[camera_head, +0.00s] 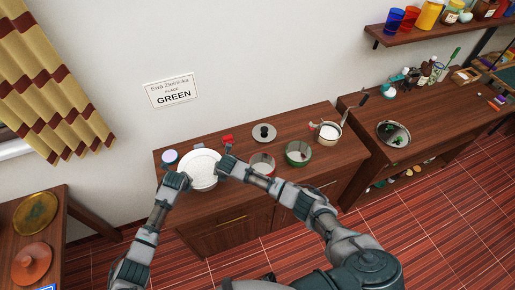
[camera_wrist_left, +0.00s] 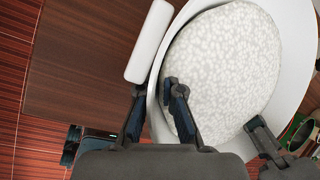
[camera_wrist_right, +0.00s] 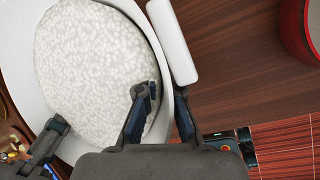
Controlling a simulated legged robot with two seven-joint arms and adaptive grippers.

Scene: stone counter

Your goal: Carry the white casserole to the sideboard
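The white casserole (camera_head: 202,165) stands on the wooden counter, filled with pale speckled contents (camera_wrist_left: 225,65). My left gripper (camera_head: 184,177) is at its left side. In the left wrist view its two fingers (camera_wrist_left: 157,95) straddle the rim, one outside and one over the contents, near a white handle (camera_wrist_left: 149,40). My right gripper (camera_head: 224,162) is at the right side. In the right wrist view its fingers (camera_wrist_right: 159,95) straddle the rim in the same way, beside the other handle (camera_wrist_right: 173,40). Both look open with gaps around the rim; contact lower down is hidden.
To the right on the counter are a red pot (camera_head: 263,162), a green pot (camera_head: 298,152), a dark lid (camera_head: 264,133) and a pot with a ladle (camera_head: 328,133). A blue-and-white jar (camera_head: 169,158) stands close left. A side table (camera_head: 58,232) at left holds two round items.

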